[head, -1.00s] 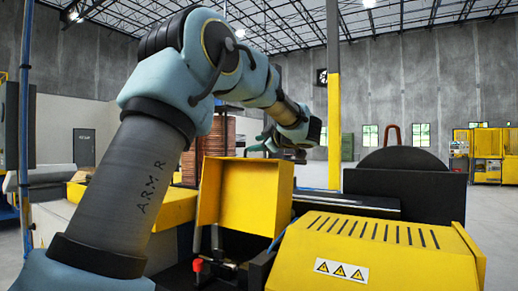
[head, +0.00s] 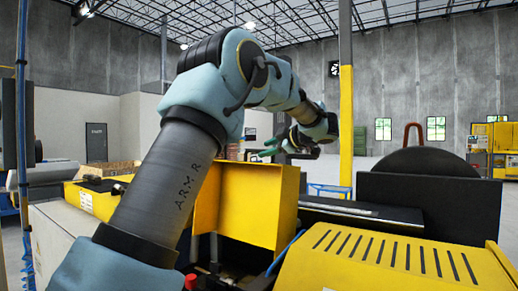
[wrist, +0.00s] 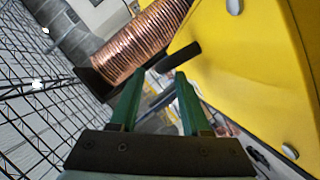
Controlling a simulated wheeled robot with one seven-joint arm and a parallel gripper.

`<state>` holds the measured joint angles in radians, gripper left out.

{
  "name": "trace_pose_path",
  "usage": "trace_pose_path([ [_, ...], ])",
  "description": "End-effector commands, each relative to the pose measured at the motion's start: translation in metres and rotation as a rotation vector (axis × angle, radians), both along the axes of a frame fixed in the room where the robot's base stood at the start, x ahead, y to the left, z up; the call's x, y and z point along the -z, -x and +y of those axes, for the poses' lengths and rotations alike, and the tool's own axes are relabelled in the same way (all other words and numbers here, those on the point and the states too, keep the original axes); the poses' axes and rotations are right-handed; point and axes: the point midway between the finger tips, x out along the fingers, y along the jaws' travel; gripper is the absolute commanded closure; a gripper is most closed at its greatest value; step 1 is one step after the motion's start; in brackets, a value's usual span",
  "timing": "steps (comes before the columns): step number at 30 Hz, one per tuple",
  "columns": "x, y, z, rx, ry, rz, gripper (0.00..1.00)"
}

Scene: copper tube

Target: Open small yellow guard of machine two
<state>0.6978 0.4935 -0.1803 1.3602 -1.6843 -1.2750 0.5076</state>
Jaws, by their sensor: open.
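A small yellow box-like guard (head: 262,205) stands upright in the middle of the head view, with its hollow side facing me and dark machine parts below it. My gripper (head: 268,150) is just above and behind its top edge, partly beyond my arm. In the wrist view my gripper (wrist: 155,95) has two green fingers apart with nothing between them. A large yellow panel (wrist: 262,70) with metal fasteners fills the right of that view, beside the fingers. I cannot tell whether they touch it. Whether it is the same guard is unclear.
A ribbed copper coil (wrist: 140,45) shows in the wrist view. A yellow-painted column (head: 346,125) rises behind. Open floor lies at the far right.

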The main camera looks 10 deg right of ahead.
Motion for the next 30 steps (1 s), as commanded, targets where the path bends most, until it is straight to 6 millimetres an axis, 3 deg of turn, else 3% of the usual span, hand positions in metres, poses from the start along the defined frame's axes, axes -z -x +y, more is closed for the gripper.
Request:
trace_pose_path([
  [3, 0.003, -0.019, 0.010, -0.003, -0.001, 0.000, 0.53],
  [9, 0.010, -0.039, 0.019, -0.001, 0.000, 0.000, 0.53],
  [21, 0.014, -0.044, 0.021, 0.000, 0.001, -0.001, 0.54],
  [30, 0.013, -0.044, 0.021, 0.001, 0.000, -0.001, 0.88],
])
